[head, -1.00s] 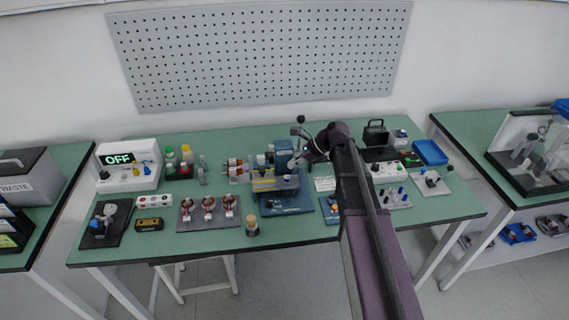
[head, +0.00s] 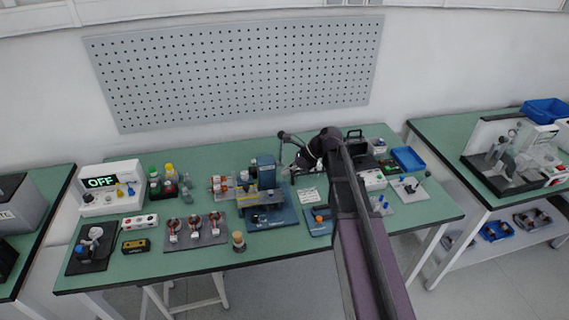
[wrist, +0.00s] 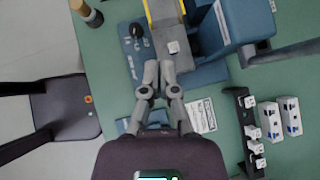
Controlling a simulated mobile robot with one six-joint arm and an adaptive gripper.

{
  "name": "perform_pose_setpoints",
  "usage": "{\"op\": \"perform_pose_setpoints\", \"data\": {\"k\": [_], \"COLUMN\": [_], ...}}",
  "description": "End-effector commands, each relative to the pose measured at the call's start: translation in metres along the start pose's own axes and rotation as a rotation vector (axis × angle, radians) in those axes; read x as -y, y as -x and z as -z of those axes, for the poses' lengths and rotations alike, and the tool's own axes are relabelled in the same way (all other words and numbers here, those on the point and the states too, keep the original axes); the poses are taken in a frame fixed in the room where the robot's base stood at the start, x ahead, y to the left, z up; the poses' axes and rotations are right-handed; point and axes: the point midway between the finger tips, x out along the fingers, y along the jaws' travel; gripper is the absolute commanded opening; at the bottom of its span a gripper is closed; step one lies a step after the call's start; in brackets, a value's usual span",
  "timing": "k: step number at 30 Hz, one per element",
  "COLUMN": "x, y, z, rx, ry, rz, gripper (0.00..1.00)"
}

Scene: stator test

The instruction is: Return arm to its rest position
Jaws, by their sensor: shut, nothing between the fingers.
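My gripper (wrist: 168,78) is shut and empty in the wrist view, its two fingers meeting at the tips. It hangs over the green bench beside the blue test machine (wrist: 208,40). In the head view the dark arm reaches up from the bottom right, and my gripper (head: 298,168) is small, just right of the blue machine (head: 268,208). The arm hides part of the bench behind it.
On the green bench (head: 180,252), stators stand on a grey plate (head: 210,238) to the left. A white OFF box (head: 105,200) stands at the far left. A blue tray (head: 408,158) sits at the right.

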Motion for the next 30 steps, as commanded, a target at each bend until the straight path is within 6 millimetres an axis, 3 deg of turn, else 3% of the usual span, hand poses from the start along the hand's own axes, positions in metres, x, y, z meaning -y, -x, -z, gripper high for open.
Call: {"op": "perform_pose_setpoints", "data": {"k": [8,14,30], "x": [-0.003,-0.019,-0.103], "y": [-0.001,-0.001,0.009], "z": [0.001,0.011,0.069], "rx": [-0.009,-0.069,-0.394], "ry": [0.019,0.144,0.884], "rz": [-0.001,-0.009,-0.203], "gripper": [0.00,0.00,0.00]}}
